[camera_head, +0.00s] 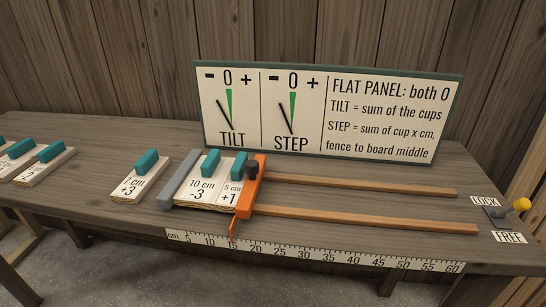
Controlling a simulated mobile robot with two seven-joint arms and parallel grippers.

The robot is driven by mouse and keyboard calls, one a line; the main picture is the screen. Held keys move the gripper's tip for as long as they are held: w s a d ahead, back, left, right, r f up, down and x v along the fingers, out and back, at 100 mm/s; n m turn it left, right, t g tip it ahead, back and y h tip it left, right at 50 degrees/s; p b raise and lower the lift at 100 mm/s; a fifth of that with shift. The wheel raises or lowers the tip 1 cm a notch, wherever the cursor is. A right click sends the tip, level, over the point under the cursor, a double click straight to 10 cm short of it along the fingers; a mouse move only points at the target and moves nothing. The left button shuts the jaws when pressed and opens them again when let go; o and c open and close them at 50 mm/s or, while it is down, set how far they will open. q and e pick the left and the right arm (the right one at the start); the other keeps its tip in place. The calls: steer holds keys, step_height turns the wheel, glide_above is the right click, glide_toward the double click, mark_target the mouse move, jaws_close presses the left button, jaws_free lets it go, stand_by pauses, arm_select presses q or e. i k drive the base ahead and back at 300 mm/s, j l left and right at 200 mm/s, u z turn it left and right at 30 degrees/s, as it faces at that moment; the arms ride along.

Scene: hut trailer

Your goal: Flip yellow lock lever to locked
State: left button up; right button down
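The lock lever has a yellow knob (521,205) and stands on a small grey base plate (495,213) at the right end of the bench. A LOCK label (485,201) lies behind the plate and a FREE label (509,237) lies in front of it. The knob leans out to the right of the plate; I cannot tell clearly which label it favours. Neither of my grippers is in view.
Two wooden rails (370,216) run along the bench (120,230). An orange fence (248,190) and a grey stop (178,180) flank two boards with teal handles. A sign (395,110) with two dials stands behind. The bench left of the lever's plate holds the rail ends.

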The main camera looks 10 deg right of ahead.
mark_target(521, 205)
steer(key=z, duration=1.8)
